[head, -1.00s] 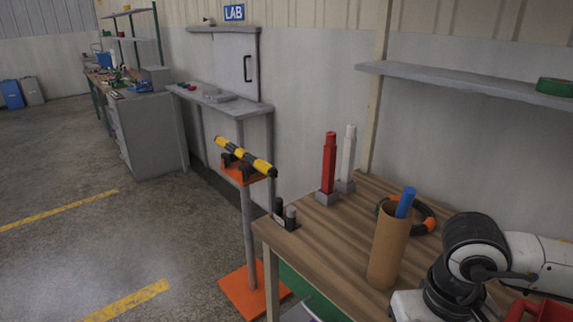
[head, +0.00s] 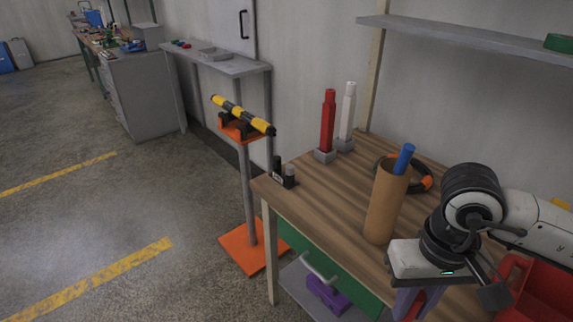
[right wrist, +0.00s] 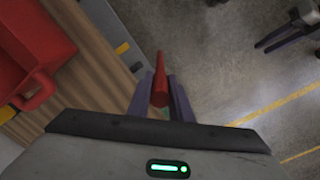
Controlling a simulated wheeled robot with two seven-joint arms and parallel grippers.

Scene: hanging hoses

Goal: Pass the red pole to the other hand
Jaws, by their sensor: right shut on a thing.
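My right gripper (right wrist: 160,93) is shut on a red pole (right wrist: 160,75), which points away between its purple fingers in the right wrist view. In the head view this gripper (head: 412,304) is at the bottom, in front of the table, with a bit of red at its fingers; most of the held pole is hidden. My left gripper (right wrist: 268,42) shows small at the upper right of the right wrist view, fingers apart, empty and away from the pole. Another red pole-like piece (head: 327,120) stands upright in a grey block on the table, beside a white one (head: 347,112).
The wooden table (head: 320,195) carries a cardboard tube (head: 386,205) with a blue rod, a black-and-orange ring (head: 427,182) and a red bin (head: 545,295). A yellow-and-black bar (head: 242,114) lies on an orange stand left of the table. The floor at left is open.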

